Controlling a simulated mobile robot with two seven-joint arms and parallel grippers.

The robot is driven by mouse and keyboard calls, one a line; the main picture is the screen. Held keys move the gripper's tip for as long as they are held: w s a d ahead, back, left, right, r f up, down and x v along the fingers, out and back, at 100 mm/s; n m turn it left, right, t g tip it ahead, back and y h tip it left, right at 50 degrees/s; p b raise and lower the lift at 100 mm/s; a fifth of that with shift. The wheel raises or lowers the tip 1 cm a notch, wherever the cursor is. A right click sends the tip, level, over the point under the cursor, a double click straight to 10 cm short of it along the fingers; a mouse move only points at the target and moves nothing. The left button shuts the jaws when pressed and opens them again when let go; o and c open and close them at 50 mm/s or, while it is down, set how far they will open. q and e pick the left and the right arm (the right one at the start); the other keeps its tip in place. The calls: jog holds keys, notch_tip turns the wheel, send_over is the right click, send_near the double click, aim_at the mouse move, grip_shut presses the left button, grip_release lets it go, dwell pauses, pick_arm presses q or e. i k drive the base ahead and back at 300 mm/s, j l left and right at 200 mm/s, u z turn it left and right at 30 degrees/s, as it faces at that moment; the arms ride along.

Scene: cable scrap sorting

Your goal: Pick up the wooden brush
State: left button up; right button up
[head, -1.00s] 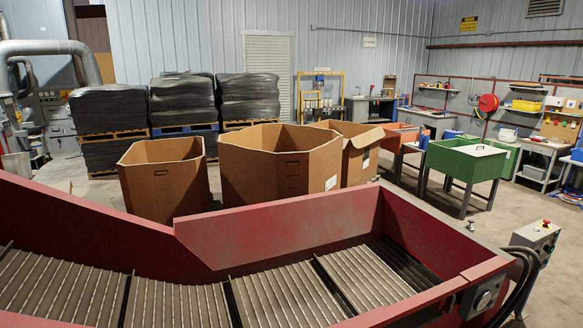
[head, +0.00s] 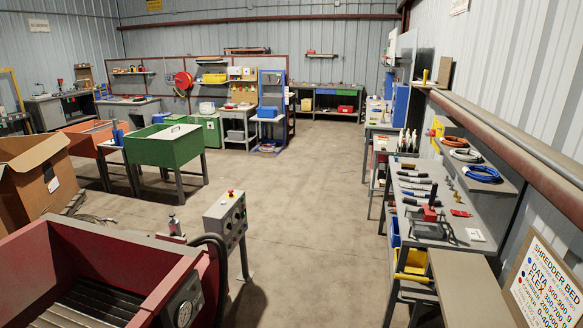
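I cannot make out a wooden brush for certain in the head view. A long grey workbench (head: 445,205) along the right wall holds several dark-handled hand tools (head: 415,187) laid in a row, too small to identify. A small brown item (head: 408,166) lies at the far end of that row, and I cannot tell what it is. Neither of my grippers is in view.
The red shredder bed (head: 95,255) fills the lower left, with a grey control box (head: 226,218) beside it. A green bin (head: 163,146) and a cardboard box (head: 38,178) stand behind. The concrete floor (head: 300,200) is clear up to the right bench.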

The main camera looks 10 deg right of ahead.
aim_at(407, 166)
jog(key=i+l+z, duration=0.25)
jog(key=i, duration=0.4)
jog(key=i+l+z, duration=0.2)
jog(key=i, duration=0.5)
jog(key=i+z, duration=0.25)
jog(key=i, duration=0.45)
jog(key=i+j+z, duration=0.2)
jog(key=i, duration=0.5)
jog(key=i+j+z, duration=0.1)
jog(key=i+z, duration=0.15)
jog(key=i, duration=0.45)
jog(key=u, duration=5.25)
jog(key=z, duration=5.35)
